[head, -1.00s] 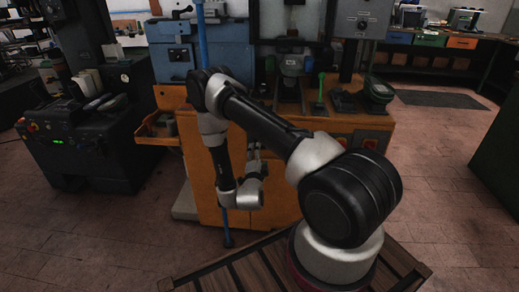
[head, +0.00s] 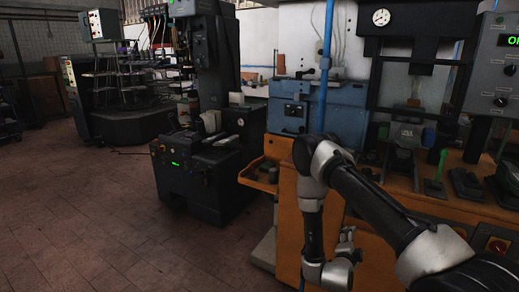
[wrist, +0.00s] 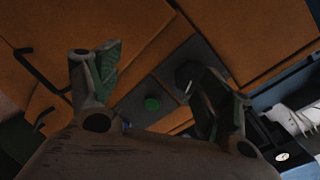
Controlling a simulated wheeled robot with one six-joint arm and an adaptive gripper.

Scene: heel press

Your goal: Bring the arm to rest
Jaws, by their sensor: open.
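My arm (head: 375,200) reaches from the lower right of the head view, bends at a raised elbow and hangs down in front of the orange press bench (head: 287,215). My gripper is at the low end of the arm, small and partly hidden behind my own links in the head view. In the wrist view my gripper (wrist: 160,88) has its two fingers wide apart with nothing between them.
A black machine (head: 195,175) with a green display stands left of the bench. A blue vertical pole (head: 327,70) rises close behind my elbow. The floor (head: 100,215) at left is clear.

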